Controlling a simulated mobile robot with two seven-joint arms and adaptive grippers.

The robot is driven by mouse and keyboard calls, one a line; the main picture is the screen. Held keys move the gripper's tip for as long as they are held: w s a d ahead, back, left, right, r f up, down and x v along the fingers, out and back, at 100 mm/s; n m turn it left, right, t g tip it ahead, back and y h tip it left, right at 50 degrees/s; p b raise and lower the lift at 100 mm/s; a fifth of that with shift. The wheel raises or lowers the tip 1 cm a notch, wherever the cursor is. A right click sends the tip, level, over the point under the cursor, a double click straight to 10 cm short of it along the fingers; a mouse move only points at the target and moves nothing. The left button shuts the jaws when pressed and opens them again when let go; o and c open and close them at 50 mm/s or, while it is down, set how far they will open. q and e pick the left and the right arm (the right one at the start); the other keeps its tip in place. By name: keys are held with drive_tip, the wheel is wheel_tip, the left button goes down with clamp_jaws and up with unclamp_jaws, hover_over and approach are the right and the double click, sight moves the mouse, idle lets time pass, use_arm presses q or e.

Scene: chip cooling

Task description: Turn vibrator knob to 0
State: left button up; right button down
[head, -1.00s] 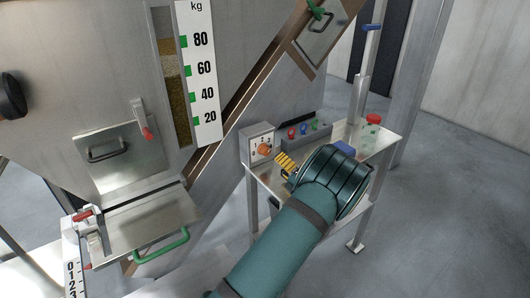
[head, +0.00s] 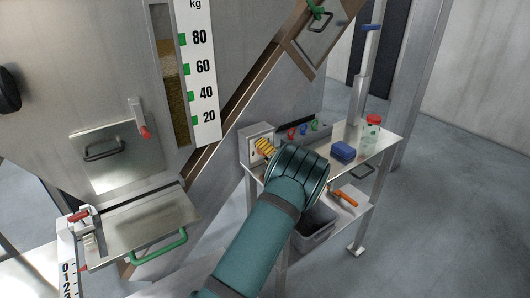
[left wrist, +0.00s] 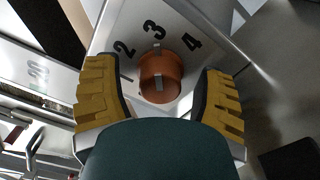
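The vibrator knob (left wrist: 159,76) is orange with a pale pointer line, on a light panel with the numbers 2, 3 and 4 visible. Its pointer line is aimed at about 3 in the left wrist view. The knob's box (head: 254,133) stands on the left end of the metal side table. My left gripper (head: 265,147) is at the front of this box, and its yellow fingers largely hide the knob in the head view. In the left wrist view the open fingers (left wrist: 160,100) stand on either side of the knob, with gaps to both. My right gripper is in neither current view.
The side table (head: 378,146) also carries a blue block (head: 343,151), a jar with a red lid (head: 371,131) and a row of coloured knobs (head: 303,130). A grey bin (head: 314,228) and an orange-handled tool (head: 344,197) are on the lower shelf.

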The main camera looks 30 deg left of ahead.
use_arm(q)
drive_tip(key=c, duration=1.2)
drive_tip(key=shift+o, duration=0.2)
